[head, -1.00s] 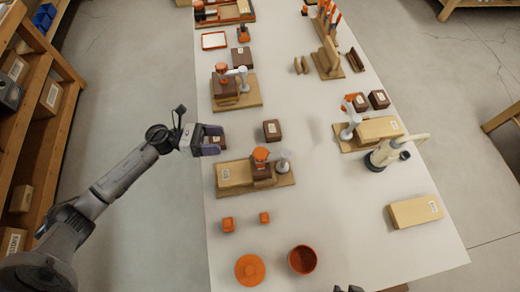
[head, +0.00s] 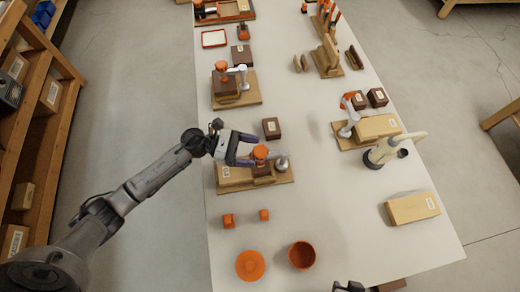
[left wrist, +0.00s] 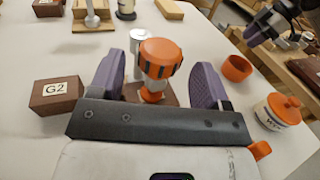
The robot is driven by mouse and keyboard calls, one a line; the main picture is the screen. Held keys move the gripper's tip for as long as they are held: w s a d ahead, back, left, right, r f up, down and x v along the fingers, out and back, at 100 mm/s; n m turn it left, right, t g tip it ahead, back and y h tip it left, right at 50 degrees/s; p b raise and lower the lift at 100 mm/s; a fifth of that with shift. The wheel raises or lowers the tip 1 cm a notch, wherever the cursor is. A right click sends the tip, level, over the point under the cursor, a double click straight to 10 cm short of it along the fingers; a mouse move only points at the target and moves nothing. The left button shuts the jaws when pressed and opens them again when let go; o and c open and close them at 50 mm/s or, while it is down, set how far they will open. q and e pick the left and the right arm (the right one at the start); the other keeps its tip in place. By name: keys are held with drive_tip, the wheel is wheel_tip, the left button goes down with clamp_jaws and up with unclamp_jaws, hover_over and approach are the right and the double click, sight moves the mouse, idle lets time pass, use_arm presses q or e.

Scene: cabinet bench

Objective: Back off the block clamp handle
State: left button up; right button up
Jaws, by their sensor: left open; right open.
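A clamp with an orange handle (head: 260,152) stands on a wooden board (head: 285,178) at the left of the bench, beside a tan block (head: 232,175). My left gripper (head: 248,152) is open at this handle. In the left wrist view the orange knob (left wrist: 160,58) shows between and just beyond the two purple fingers of my left gripper (left wrist: 158,68), with a gap on each side. I see no grip on it. My right gripper (left wrist: 268,28) shows at the upper right of the left wrist view, open and away from the clamp.
A dark box marked G2 (left wrist: 57,95) is left of my left fingers; a dark box (head: 271,128) stands behind the clamp. Another orange-handled clamp (head: 222,68) stands farther back.

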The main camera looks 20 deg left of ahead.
sight(260, 153)
use_arm(q)
drive_tip(key=shift+x, duration=1.55)
use_arm(e)
drive_tip(key=shift+r, duration=0.2)
use_arm(q)
drive_tip(key=c, duration=0.9)
drive_tip(key=shift+c, duration=0.2)
drive_tip(key=shift+t+p, duration=0.3)
use_arm(e)
drive_tip(key=shift+r, duration=0.15)
